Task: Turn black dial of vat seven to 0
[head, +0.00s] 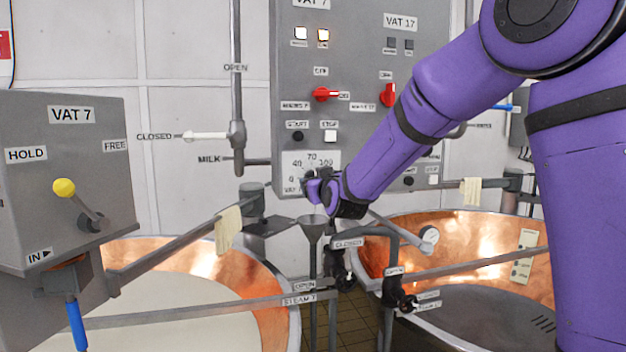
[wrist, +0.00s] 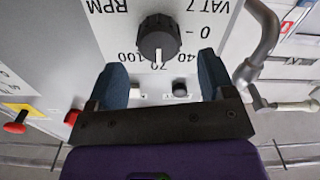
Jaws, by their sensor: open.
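The black dial of vat seven (wrist: 158,38) is on the grey panel (head: 283,130), on a white scale plate (head: 299,162) marked 0, 40, 70 and 100. The wrist view shows it upside down. Its white pointer line points toward the 70. My gripper (wrist: 160,64) is open, with one blue-grey finger on each side below the dial in that picture. The dial appears between and beyond the fingertips; I cannot tell whether they touch it. In the head view my gripper (head: 322,188) is in front of the plate's lower part and hides the dial.
A black button (wrist: 181,88) sits between the fingers in the wrist view. A red switch (head: 325,94) is above the plate. A grey pipe with a white lever (head: 205,135) runs left of the panel.

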